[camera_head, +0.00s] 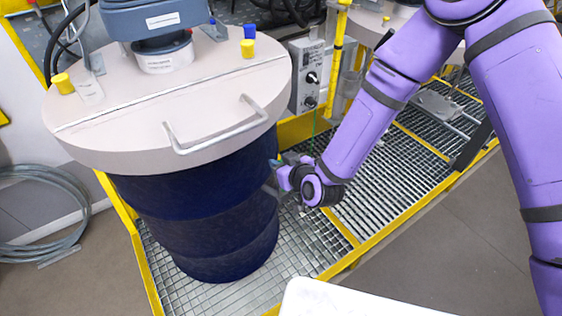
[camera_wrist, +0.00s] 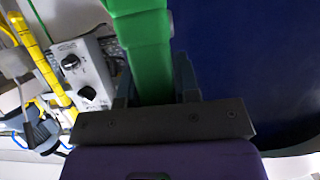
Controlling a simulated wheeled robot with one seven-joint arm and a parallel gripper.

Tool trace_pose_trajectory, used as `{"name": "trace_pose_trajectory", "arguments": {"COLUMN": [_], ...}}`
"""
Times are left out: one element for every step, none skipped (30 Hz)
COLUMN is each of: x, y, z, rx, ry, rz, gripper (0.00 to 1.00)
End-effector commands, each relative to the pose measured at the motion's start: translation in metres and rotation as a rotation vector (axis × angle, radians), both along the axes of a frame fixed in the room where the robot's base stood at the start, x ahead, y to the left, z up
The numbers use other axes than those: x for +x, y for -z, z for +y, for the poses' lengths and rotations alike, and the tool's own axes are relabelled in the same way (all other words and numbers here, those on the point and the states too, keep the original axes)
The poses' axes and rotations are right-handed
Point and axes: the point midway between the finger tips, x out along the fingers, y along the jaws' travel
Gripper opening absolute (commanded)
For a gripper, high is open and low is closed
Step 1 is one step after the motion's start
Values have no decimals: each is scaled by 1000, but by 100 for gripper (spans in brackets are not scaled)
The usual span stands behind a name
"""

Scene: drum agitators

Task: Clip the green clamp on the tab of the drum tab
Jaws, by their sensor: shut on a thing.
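The green clamp (camera_wrist: 150,50) fills the upper middle of the wrist view. My gripper (camera_wrist: 154,88) is shut on it, with one dark finger on each side. In the head view my gripper (camera_head: 284,172) is at the right side of the dark blue drum (camera_head: 215,225), close to its wall below the lid. Only a small bit of green shows there. The drum also fills the right of the wrist view (camera_wrist: 240,50). I cannot make out the drum's tab, nor whether the clamp touches the drum.
A grey control box (camera_head: 306,76) with black knobs stands behind my gripper, beside a yellow post (camera_head: 338,60). The pale lid (camera_head: 110,125) with its handle (camera_head: 215,135) overhangs the drum. Metal grating (camera_head: 385,185) with yellow edges lies below. A cable coil (camera_head: 40,215) is at left.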

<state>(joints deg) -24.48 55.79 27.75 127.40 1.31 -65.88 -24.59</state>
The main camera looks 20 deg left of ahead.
Motion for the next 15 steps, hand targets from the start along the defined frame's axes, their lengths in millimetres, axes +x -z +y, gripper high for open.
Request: {"name": "trace_pose_trajectory", "arguments": {"x": [0, 0, 0, 0, 0, 0, 0, 0, 0, 0, 0, 0, 0, 0, 0], "y": [1, 2, 3, 4, 4, 5, 6, 7, 8, 9, 9, 10, 11, 12, 13], "z": [0, 0, 0, 0, 0, 0, 0, 0, 0, 0, 0, 0, 1, 0, 1], "rx": [0, 0, 0, 1, 1, 1, 1, 1, 1, 1, 2, 2, 2, 2, 1], "ry": [0, 0, 0, 0, 0, 0, 0, 0, 0, 0, 0, 0, 0, 0, 0], "rz": [0, 0, 0, -1, -1, -1, -1, -1, -1, -1, -1, -1, -1, -1, -1], "gripper": [6, 6, 6, 6, 6, 6, 6, 6, 6, 6, 6, 6, 6, 6, 6]}}
